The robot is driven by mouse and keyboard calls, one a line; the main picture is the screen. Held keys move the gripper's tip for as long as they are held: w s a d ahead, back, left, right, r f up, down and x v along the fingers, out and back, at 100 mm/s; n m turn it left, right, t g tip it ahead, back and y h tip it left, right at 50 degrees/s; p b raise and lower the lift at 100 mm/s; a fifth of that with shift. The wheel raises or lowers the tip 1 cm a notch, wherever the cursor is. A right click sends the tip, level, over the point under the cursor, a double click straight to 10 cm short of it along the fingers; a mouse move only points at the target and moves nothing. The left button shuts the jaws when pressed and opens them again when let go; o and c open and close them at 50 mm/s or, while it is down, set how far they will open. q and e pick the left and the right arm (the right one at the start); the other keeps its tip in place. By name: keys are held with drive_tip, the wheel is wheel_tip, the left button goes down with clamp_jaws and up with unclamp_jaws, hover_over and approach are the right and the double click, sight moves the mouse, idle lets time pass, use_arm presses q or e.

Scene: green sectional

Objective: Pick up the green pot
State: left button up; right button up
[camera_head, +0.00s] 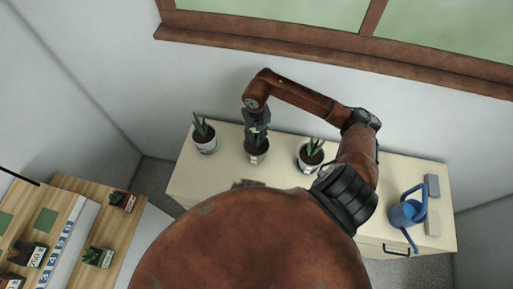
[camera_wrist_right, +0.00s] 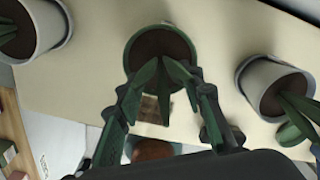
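The green pot (camera_head: 257,156) holds a spiky plant and stands on the cream cabinet top, between two white pots. In the right wrist view the green pot (camera_wrist_right: 160,43) shows from above, with dark soil and a few leaves. My right gripper (camera_head: 257,127) is right above the green pot, among the plant's leaves. In the right wrist view its two fingers (camera_wrist_right: 165,90) are spread apart, with leaves between them and nothing gripped. Whether the fingers touch the leaves I cannot tell. My left gripper is not in view.
A white potted plant (camera_head: 205,143) stands left of the green pot and another white pot (camera_head: 309,158) stands right. A blue watering can (camera_head: 407,212) and grey blocks (camera_head: 432,187) are at the cabinet's right end. A wooden shelf (camera_head: 75,190) with small plants is at left.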

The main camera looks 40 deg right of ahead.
clamp_jaws()
idle(0.4)
drive_tip(key=shift+r, duration=0.1)
idle(0.4)
